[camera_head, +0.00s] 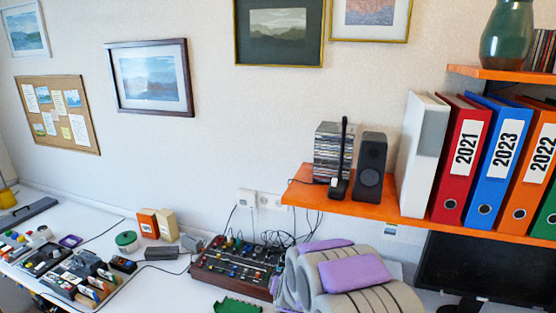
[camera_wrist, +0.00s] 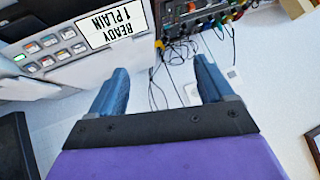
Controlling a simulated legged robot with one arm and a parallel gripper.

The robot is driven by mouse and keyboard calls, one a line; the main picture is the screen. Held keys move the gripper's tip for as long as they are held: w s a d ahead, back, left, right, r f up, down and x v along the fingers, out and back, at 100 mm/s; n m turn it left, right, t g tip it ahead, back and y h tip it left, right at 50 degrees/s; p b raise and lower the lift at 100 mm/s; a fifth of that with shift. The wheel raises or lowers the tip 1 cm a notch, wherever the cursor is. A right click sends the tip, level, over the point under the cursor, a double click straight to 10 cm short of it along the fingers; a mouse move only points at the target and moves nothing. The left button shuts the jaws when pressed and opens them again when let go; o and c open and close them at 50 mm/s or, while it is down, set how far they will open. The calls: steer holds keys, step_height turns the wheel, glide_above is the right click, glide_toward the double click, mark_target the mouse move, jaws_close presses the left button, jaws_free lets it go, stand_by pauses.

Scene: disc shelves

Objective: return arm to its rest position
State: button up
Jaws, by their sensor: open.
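My gripper (camera_wrist: 160,75) shows in the wrist view as two blue fingers held wide apart on a dark bar. Nothing is between the fingers. In the head view, my grey and purple arm (camera_head: 355,272) is low in the middle right, in front of the wall and below the orange shelf. The gripper's fingertips are hidden in the head view.
An orange shelf (camera_head: 350,207) holds binders, a speaker (camera_head: 370,166) and stacked discs. A mixer (camera_head: 232,266) with cables sits close left of my arm; a monitor (camera_head: 478,272) is to its right. In the wrist view, a grey labelled device (camera_wrist: 75,62) is left of the fingers.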

steer(key=s+d+r+n+g, duration=0.1)
steer(key=s+d+r+g, duration=0.2)
steer(key=s, duration=1.2)
steer(key=s+d+r+n+g, duration=0.1)
steer(key=s+d+r+g, duration=0.3)
steer(key=s, duration=1.2)
steer(key=s+d+r+n+g, duration=0.1)
steer(key=s+d+r+g, duration=0.3)
steer(key=s, duration=1.1)
step_height(320, 180, up, 4)
steer(key=shift+s+d+f+h, duration=0.2)
steer(key=shift+s+d+h, duration=0.1)
steer(key=shift+s, duration=0.1)
steer(key=shift+c, duration=0.3)
